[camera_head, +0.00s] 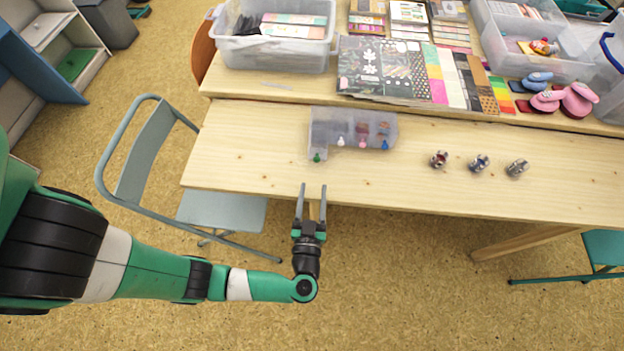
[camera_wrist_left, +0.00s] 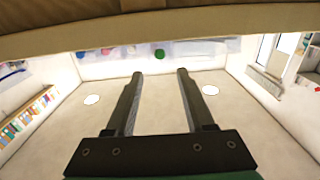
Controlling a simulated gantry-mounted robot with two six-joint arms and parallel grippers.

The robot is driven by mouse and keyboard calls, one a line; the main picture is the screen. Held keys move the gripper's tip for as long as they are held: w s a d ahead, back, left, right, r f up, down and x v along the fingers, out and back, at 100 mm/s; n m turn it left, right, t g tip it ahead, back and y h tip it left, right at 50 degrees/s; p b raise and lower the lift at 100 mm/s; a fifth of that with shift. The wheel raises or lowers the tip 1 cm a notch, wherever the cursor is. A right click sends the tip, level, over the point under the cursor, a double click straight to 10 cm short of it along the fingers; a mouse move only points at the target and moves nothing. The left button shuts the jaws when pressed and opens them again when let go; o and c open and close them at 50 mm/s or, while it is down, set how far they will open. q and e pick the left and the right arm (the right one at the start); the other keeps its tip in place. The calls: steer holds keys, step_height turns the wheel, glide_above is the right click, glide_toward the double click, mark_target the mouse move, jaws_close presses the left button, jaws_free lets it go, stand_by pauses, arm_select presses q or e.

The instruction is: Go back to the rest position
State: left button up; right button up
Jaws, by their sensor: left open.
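My left gripper (camera_head: 312,190) is open and empty at the front edge of the wooden table (camera_head: 250,150), its fingers pointing toward the table. In the left wrist view its two fingers (camera_wrist_left: 158,75) are apart with nothing between them, and a brown edge, likely the table's underside (camera_wrist_left: 160,20), crosses the top. A clear plastic box (camera_head: 325,120) lies on the table beyond the gripper, with small stamps in it and coloured knobs along its front. Three small metallic pots (camera_head: 480,162) stand on the table to the right. My right gripper is not in view.
A grey-blue folding chair (camera_head: 220,210) stands left of my gripper, close to the table. A clear bin (camera_head: 275,50), patterned papers (camera_head: 400,72) and pink and blue stampers (camera_head: 562,98) sit on the rear table.

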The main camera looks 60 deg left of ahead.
arm_select(q)
steer(key=v, duration=0.2)
steer(key=shift+s+d, duration=0.2)
steer(key=shift+d, duration=0.15)
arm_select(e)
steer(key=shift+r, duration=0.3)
